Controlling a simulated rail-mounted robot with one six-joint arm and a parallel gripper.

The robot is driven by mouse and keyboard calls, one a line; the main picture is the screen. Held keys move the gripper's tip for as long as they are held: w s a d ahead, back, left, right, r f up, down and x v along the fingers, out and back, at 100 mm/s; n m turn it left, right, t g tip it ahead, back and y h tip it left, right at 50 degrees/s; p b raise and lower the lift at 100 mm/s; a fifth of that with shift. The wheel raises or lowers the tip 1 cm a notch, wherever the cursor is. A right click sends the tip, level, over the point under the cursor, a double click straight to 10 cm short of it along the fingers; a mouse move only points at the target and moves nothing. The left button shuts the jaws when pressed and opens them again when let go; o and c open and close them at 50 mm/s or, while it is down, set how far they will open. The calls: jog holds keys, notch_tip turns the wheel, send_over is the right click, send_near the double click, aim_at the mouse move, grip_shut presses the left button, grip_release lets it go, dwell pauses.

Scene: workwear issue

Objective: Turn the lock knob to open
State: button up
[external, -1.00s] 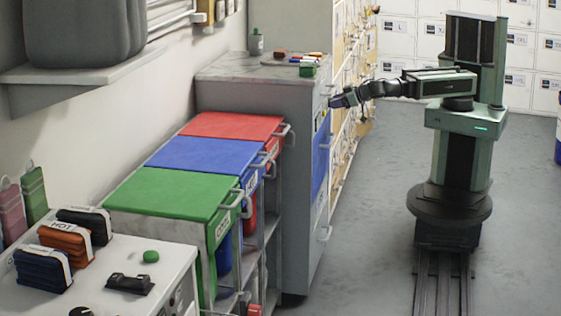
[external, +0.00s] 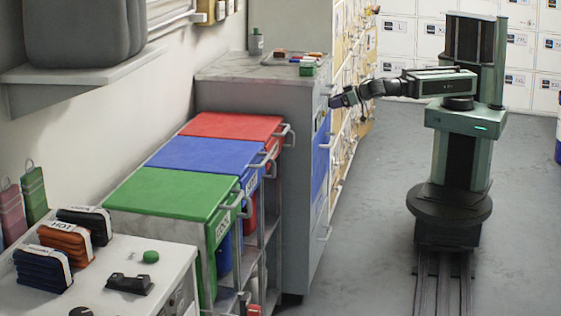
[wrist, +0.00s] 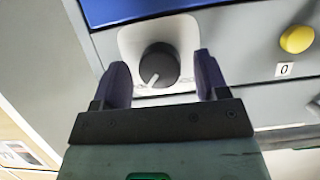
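The lock knob (wrist: 158,64) is a round dark grey knob with a white pointer line, on a light plate in the grey cabinet front. The pointer line slants toward the lower left in the wrist view. My gripper (wrist: 162,72) is open, with one dark finger on each side of the knob and visible gaps between. Whether the fingertips reach past the knob's face is unclear. In the external view, my gripper (external: 335,101) is close to the front of the grey cabinet (external: 250,100); the knob cannot be made out there.
A blue panel (wrist: 140,8) is above the knob. A yellow button (wrist: 297,39) and a "0" label (wrist: 285,70) are to its right. Red, blue and green bins (external: 175,190) with protruding handles stand beside the cabinet. The floor around my rail is clear.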

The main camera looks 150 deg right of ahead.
jog(key=w+a+n+g+h+b, duration=0.2)
jog(key=a+n+g+h+b, duration=0.4)
jog(key=a+n, duration=0.65)
jog(key=a+f+y+b, duration=0.4)
jog(key=a+f+y, duration=0.1)
jog(key=f, duration=0.6)
jog(key=a+f+t+y+b, duration=0.1)
jog(key=a+f+y+b, duration=0.3)
jog(key=f, duration=0.7)
jog(key=w+y, duration=0.1)
jog(key=y, duration=0.1)
jog(key=shift+a+y, duration=0.4)
